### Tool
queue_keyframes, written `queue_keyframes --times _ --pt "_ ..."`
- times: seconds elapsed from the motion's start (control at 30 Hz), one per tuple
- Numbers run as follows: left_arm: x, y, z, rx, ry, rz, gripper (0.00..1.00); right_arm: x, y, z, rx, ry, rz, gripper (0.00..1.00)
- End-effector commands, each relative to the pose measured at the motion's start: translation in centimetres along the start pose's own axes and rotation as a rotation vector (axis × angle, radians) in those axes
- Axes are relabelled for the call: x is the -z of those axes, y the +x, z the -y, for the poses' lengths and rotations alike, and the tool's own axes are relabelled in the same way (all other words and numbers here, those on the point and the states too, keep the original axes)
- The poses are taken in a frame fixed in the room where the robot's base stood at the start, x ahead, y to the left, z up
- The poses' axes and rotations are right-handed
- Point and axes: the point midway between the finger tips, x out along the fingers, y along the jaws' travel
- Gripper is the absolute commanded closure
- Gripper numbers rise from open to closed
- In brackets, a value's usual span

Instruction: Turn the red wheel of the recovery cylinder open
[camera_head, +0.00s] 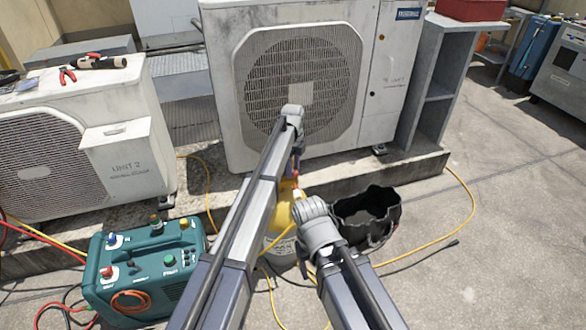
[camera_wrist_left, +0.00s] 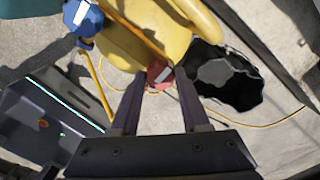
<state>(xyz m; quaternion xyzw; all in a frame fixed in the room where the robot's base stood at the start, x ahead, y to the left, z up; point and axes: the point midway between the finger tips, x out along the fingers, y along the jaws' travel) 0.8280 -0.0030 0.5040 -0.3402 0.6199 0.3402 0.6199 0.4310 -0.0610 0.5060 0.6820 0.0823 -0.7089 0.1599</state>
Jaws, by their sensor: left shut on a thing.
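The recovery cylinder (camera_head: 284,212) has a yellow top and stands upright on the ground, partly hidden behind my arms in the head view. Its yellow top (camera_wrist_left: 146,36) fills the upper middle of the left wrist view. The red wheel (camera_wrist_left: 159,73) sits between the fingertips of my left gripper (camera_wrist_left: 160,82), which is shut on it. A blue wheel (camera_wrist_left: 83,16) is on the cylinder's other side, clear of the fingers. In the head view my left gripper (camera_head: 296,168) points down at the cylinder, largely hidden by its own arm.
A black open bag (camera_head: 368,215) stands right beside the cylinder. A teal machine (camera_head: 145,268) with knobs is at the lower left. Condenser units (camera_head: 225,70) stand behind on a concrete ledge. Yellow hoses (camera_head: 465,200) lie on the ground. The ground at right is mostly free.

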Motion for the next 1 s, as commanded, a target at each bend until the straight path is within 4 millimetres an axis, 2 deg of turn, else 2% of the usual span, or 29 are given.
queue_keyframes --times 0.03,0.27,0.67,1.0 --pt "0.00 0.00 -0.01 0.000 0.000 0.000 0.76 0.00 0.00 0.00 0.000 0.000 0.000 0.33" --pt "0.00 0.00 -0.01 0.000 0.000 0.000 1.00 0.00 0.00 0.00 0.000 0.000 0.000 0.33" --pt "0.00 0.01 -0.01 0.000 -0.058 0.000 1.00 0.00 0.01 0.00 0.000 0.000 0.000 0.33" --pt "0.00 0.01 -0.01 0.000 -0.323 0.000 1.00 0.00 0.01 0.00 0.000 0.000 0.000 0.33"
